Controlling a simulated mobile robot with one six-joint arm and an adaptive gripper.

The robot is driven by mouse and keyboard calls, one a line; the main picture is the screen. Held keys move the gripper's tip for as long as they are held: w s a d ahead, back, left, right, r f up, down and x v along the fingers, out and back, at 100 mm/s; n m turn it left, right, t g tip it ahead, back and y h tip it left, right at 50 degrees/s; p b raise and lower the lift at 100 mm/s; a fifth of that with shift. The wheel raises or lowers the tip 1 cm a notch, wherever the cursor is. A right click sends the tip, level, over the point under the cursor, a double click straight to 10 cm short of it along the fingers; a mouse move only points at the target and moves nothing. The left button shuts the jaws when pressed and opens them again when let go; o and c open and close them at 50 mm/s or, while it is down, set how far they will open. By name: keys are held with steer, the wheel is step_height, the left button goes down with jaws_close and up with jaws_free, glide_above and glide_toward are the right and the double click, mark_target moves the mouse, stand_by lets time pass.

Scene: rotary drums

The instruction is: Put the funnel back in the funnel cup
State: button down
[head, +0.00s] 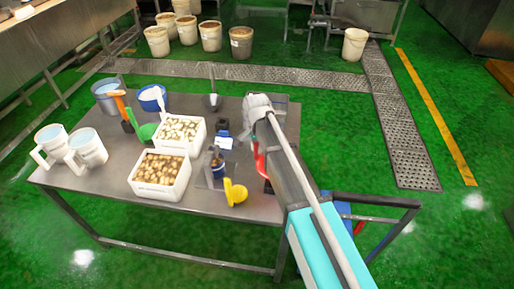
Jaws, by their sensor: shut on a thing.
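My gripper (246,133) is at the end of my arm over the right part of the table, mostly hidden by the arm. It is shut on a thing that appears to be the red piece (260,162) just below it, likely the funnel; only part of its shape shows. A small dark item (268,187) lies beneath, partly behind my arm. A yellow funnel-like piece (235,192) stands near the table's front edge. I cannot tell for certain which vessel is the funnel cup.
Green floor surrounds the table.

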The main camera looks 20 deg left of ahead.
mark_target(257, 154)
steer(key=shift+f+b, duration=1.7)
steer(key=shift+f, duration=0.05)
steer(key=shift+c, duration=2.4)
jaws_free()
steer(key=shift+r, duration=0.1)
